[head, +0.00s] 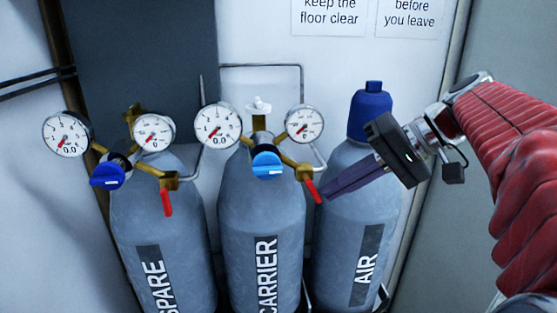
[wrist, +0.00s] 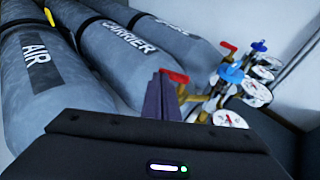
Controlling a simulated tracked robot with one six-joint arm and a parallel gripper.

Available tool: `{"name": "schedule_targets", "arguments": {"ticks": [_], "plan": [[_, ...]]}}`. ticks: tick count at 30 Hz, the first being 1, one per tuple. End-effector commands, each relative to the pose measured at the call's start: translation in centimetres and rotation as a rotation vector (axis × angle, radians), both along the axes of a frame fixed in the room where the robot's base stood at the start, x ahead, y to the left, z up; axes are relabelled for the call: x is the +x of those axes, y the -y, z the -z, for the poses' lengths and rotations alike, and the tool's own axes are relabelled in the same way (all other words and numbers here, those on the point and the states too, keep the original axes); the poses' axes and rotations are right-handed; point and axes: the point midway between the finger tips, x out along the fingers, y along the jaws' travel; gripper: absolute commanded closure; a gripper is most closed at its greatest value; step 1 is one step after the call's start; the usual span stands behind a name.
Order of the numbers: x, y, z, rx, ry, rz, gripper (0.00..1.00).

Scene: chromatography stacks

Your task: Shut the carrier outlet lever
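The CARRIER cylinder (head: 262,215) stands in the middle, with a brass regulator, two gauges and a light-blue knob (head: 267,165). Its red outlet lever (head: 313,191) hangs down and slightly right from the brass outlet at the regulator's right side. My gripper (head: 325,193) reaches in from the right, its dark fingers together, tips right beside the lever. In the wrist view the lever (wrist: 174,76) shows just past the fingertips (wrist: 163,84); it does not look clasped between them. I cannot tell whether they touch.
The SPARE cylinder (head: 162,220) on the left has its own gauges, blue knob (head: 107,177) and red lever (head: 166,202). The AIR cylinder (head: 350,235) with a blue cap (head: 371,112) stands on the right, under my gripper. A thin pipe runs along the wall behind.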

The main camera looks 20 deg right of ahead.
Motion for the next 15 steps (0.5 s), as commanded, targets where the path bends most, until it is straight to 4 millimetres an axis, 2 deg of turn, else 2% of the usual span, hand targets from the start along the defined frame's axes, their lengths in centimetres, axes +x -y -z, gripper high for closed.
{"name": "schedule_targets", "arguments": {"ticks": [8, 15], "plan": [[0.1, -0.5, 1.4, -0.001, -0.001, -0.005, 1.0], [0.1, -0.5, 1.2, -0.001, 0.0, -0.006, 1.0]]}}
